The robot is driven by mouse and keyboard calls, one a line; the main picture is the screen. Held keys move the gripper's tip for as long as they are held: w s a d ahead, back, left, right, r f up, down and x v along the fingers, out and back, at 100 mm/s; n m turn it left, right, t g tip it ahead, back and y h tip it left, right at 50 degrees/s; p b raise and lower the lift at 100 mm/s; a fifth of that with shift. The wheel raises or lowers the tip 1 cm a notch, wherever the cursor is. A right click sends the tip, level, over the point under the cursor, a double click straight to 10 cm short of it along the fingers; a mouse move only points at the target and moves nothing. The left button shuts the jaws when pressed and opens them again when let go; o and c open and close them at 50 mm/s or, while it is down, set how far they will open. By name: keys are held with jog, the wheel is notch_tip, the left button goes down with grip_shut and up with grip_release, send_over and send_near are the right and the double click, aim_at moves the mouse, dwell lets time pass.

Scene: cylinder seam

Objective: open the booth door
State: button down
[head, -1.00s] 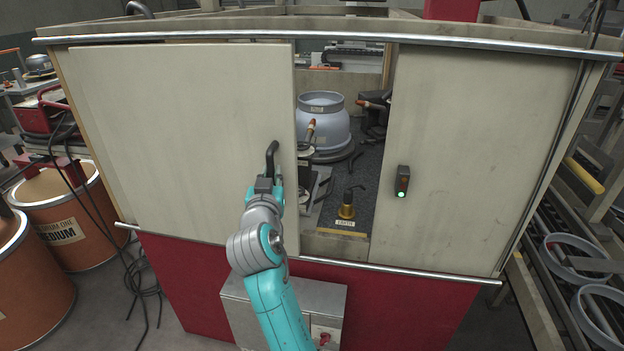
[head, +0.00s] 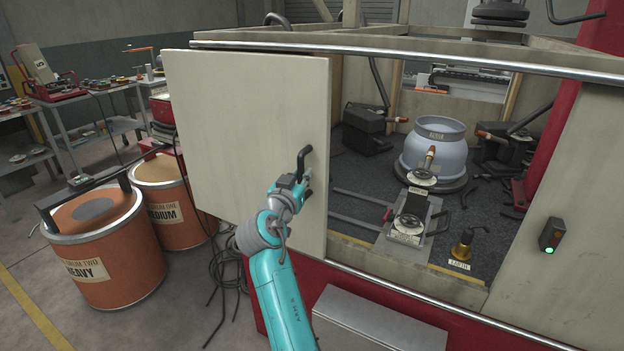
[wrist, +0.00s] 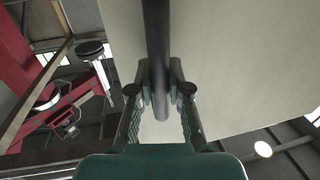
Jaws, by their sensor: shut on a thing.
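The booth door (head: 240,130) is a pale sliding panel on the left of the booth front. It stands well to the left in the head view, with a wide opening to its right. Its dark bar handle (head: 304,160) is near the door's right edge. My gripper (head: 300,182) is at this handle. In the wrist view the handle (wrist: 157,60) runs between the two fingers of my gripper (wrist: 159,92), which are shut on it. The door's pale face also fills much of the wrist view (wrist: 230,60).
Inside the booth are a grey-blue vessel (head: 436,146) and a brass fitting (head: 462,245). A fixed panel (head: 570,190) with a green-lit switch (head: 551,235) stands right. Orange drums (head: 100,240) and loose cables (head: 220,260) are at left. A grey box (head: 375,325) juts out below.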

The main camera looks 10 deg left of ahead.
jog(key=shift+a, duration=0.2)
jog(key=c, duration=1.1)
grip_release()
jog(key=s+a, duration=0.1)
jog(key=s, duration=1)
jog(key=shift+s+a, duration=0.15)
jog(key=shift+s, duration=0.25)
jog(key=shift+f, duration=0.1)
